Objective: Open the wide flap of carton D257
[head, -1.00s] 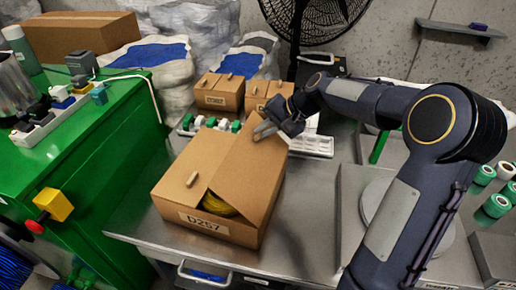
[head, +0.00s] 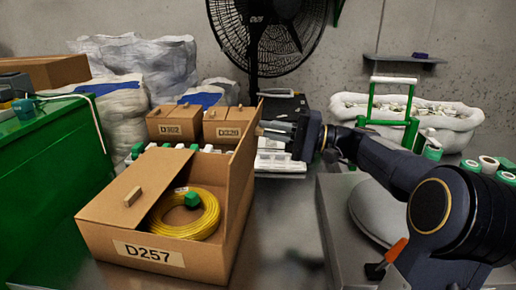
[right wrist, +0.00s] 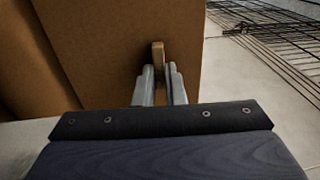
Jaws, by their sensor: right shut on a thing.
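Carton D257 (head: 148,255) stands on the metal table at the left of the head view, its label facing me. Its right, wide flap (head: 241,151) stands up about vertical. Its left flap (head: 130,190) with a small tan tab (head: 133,197) still slopes over the left part. A coil of yellow cable (head: 186,226) with a green piece shows inside. My right gripper (head: 266,130) is at the upper edge of the wide flap, from the right. The right wrist view shows its fingers shut on the flap's tan tab (right wrist: 158,55). My left gripper is out of view.
Cartons D302 (head: 174,122) and D329 (head: 229,126) stand behind. A black fan (head: 265,30) is at the back. A round grey plate (head: 375,212) lies right of the table's clear strip, with green-and-white rolls (head: 488,166) further right. A green bench (head: 55,140) stands left.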

